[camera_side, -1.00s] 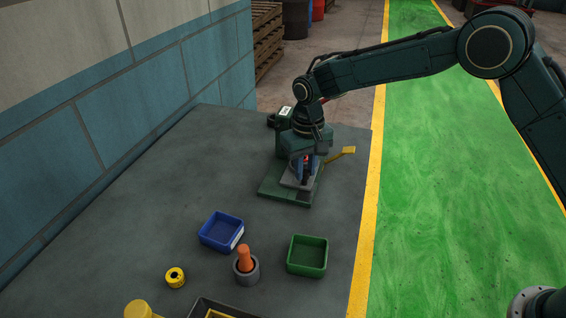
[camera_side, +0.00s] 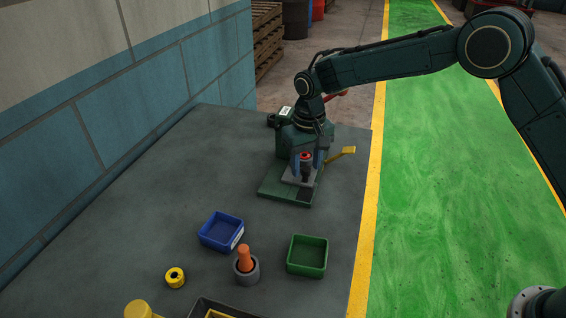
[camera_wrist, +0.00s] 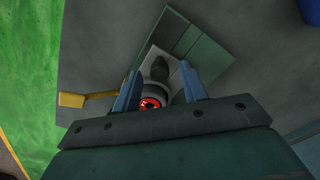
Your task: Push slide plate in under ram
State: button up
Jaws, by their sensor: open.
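The grey slide plate (camera_side: 290,178) lies on the green base of the press (camera_side: 275,191); the plate also shows in the wrist view (camera_wrist: 184,74). A dark upright part with a red ring on top (camera_side: 305,157) stands over the plate; the ring shows between the fingers in the wrist view (camera_wrist: 150,103). A dark rounded shape (camera_wrist: 160,68) is just beyond it. My gripper (camera_side: 308,168) is open, its blue fingers spread on either side of the red-topped part. In the wrist view my gripper (camera_wrist: 159,92) shows a gap beside the ring. The ram is hard to make out behind my gripper.
A yellow lever (camera_side: 342,155) sticks out right of the press. In front stand a blue bin (camera_side: 221,231), a green bin (camera_side: 307,256), a grey cup with an orange peg (camera_side: 246,268) and a yellow ring (camera_side: 175,277). The table left of the press is clear.

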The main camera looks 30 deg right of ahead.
notch_tip(320, 180, up, 13)
jog(key=shift+r, duration=0.15)
dwell(0.4)
jog(key=shift+s, duration=0.1)
dwell(0.4)
jog(key=shift+s+f+t, duration=0.15)
jog(key=shift+s+t, duration=0.6)
jog(key=shift+s, duration=0.2)
jog(key=shift+s+f+t, duration=0.2)
jog(key=shift+s+t, duration=0.6)
jog(key=shift+s, duration=0.15)
jog(key=shift+s+f+t, duration=0.15)
jog(key=shift+s+t, duration=0.6)
jog(key=shift+s, duration=0.2)
jog(key=x, duration=1.4)
jog(key=shift+s, duration=0.1)
jog(key=shift+c, duration=0.4)
